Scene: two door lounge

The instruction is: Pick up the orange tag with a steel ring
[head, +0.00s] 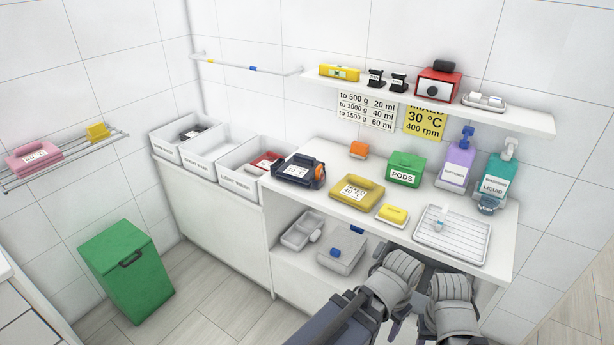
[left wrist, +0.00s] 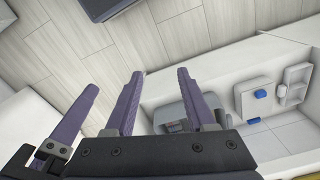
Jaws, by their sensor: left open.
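A small orange item (head: 358,149) lies near the back of the counter; it is too small to tell whether it is the tag, and no steel ring shows. My left gripper (head: 385,320) is low in front of the counter, well apart from the orange item. In the left wrist view, the left gripper (left wrist: 157,72) has its purple fingers spread apart with nothing between them. My right gripper is mostly hidden below its grey wrist at the bottom of the head view, so its jaws cannot be judged.
The counter (head: 331,160) holds a dark carrier (head: 298,170), yellow case (head: 357,189), green PODS box (head: 404,168), bottles and a wire rack (head: 451,233). White bins (head: 238,168) stand left. A shelf (head: 520,118) hangs above. Floor is open beside the green bin (head: 125,270).

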